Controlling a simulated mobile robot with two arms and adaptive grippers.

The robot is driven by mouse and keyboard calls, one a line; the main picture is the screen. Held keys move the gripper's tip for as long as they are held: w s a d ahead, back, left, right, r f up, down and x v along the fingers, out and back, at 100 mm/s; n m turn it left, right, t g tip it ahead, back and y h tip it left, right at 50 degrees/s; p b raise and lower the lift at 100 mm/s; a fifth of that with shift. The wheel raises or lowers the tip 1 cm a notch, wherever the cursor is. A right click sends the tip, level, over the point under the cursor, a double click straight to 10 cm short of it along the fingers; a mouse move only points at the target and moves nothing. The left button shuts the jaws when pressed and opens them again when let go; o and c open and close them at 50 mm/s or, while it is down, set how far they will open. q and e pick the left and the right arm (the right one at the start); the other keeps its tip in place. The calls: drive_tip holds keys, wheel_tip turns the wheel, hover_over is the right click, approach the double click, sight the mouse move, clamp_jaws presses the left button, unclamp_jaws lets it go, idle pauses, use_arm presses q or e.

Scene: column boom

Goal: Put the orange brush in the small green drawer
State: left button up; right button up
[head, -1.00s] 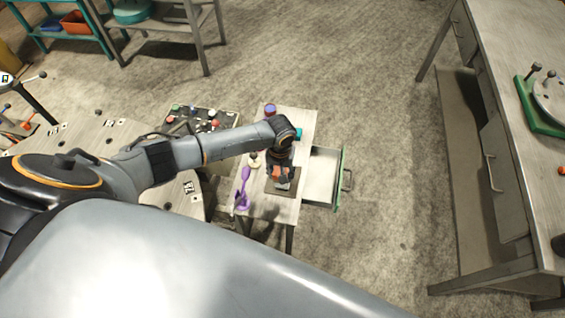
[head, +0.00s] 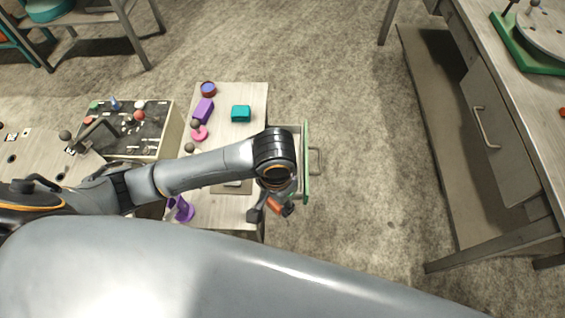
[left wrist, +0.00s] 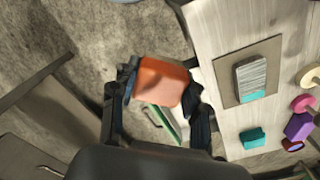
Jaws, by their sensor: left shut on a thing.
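The orange brush (head: 276,205) is between the fingers of my left gripper (head: 271,211), off the table's right edge and near the front end of the open drawer. In the left wrist view, the brush (left wrist: 161,84) is clear between the two dark fingers of the gripper (left wrist: 160,92). The small drawer with a green front (head: 306,165) is pulled out from the table's right side. My wrist hides much of its inside. In the left wrist view, part of the green front (left wrist: 168,124) shows behind the brush. My right gripper is not in view.
The small table (head: 225,98) bears a teal block (head: 241,114), a purple block (head: 203,110), a purple stand (head: 181,209) and a mat with a grey-and-teal item (left wrist: 251,77). A workbench (head: 480,60) stands at the right. Bare floor lies between.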

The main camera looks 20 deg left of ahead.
use_arm(q)
drive_tip(key=shift+s+d+f, duration=0.1)
drive_tip(key=shift+s+f, duration=0.05)
drive_tip(key=shift+f, duration=0.1)
drive_tip(key=shift+m, duration=0.3)
drive_tip(key=w+f, duration=0.2)
drive_tip(key=w, duration=0.2)
drive_tip(key=w+a+f, duration=0.1)
drive_tip(key=w+f, duration=0.2)
drive_tip(key=w, duration=0.1)
drive_tip(key=w+a+f, duration=0.1)
drive_tip(key=w+f, duration=0.2)
drive_tip(key=w, duration=0.1)
drive_tip(key=shift+w+a+b, duration=0.15)
drive_tip(key=shift+a+b, duration=0.05)
drive_tip(key=shift+b, duration=0.15)
drive_tip(key=shift+w+a+f, duration=0.1)
drive_tip(key=shift+w+f, duration=0.3)
drive_tip(key=shift+f, duration=0.15)
drive_tip(key=shift+w+f, duration=0.2)
drive_tip(key=shift+f, duration=1.55)
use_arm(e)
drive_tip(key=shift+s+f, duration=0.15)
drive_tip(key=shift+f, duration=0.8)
use_arm(q)
drive_tip(key=shift+f, duration=0.15)
drive_tip(key=o, duration=1)
